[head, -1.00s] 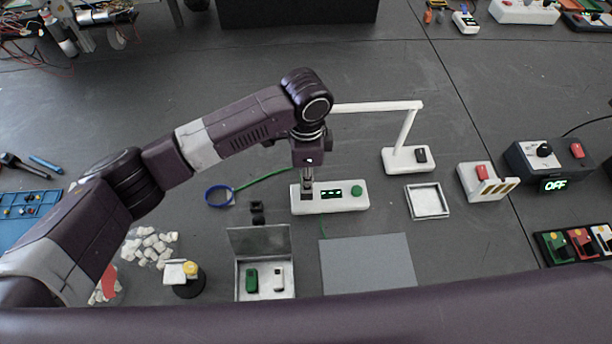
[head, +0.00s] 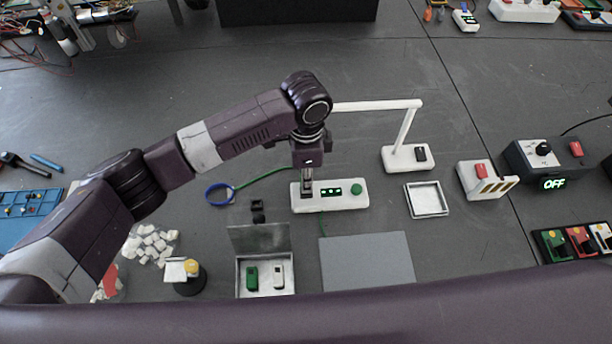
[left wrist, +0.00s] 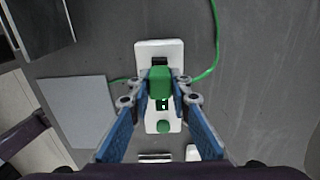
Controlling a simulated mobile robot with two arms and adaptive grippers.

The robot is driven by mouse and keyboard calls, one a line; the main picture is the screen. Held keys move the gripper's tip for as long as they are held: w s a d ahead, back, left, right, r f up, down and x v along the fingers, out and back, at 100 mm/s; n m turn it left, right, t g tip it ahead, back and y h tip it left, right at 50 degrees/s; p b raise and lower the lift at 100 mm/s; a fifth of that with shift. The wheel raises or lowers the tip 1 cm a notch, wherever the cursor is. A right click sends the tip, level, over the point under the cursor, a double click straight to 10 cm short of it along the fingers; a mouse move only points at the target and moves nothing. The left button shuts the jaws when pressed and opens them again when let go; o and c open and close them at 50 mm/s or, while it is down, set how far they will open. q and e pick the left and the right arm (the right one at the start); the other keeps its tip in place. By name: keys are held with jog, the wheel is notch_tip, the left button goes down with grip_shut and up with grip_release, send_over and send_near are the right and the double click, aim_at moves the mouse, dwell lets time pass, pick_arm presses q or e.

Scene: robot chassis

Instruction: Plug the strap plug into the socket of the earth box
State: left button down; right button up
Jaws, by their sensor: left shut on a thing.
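The earth box (head: 345,197) is a white box with green lights and a round green button, lying mid-table. It also shows in the left wrist view (left wrist: 145,52), with a dark slot at its far end. My left gripper (head: 307,192) points down over the box's left end. In the left wrist view its fingers (left wrist: 160,88) are shut on the green strap plug (left wrist: 160,80), which overlaps the box beside the dark slot. The fit of plug and socket is hidden. The blue strap loop (head: 207,197) lies left of the box, its green cord running towards it. My right gripper is not in view.
A grey mat (head: 368,265) lies in front of the box, a thin green cord between them. An open metal case (head: 238,292) stands front left. A white stand (head: 405,162), small tray (head: 428,213) and dark "OFF" box (head: 520,158) are to the right.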

pick_arm(q)
jog(key=shift+f+b, duration=0.4)
jog(key=shift+f, duration=0.6)
jog(key=c, duration=1.7)
grip_release()
jog(key=shift+r, duration=0.15)
notch_tip(320, 180, up, 12)
jog(key=shift+f, duration=0.1)
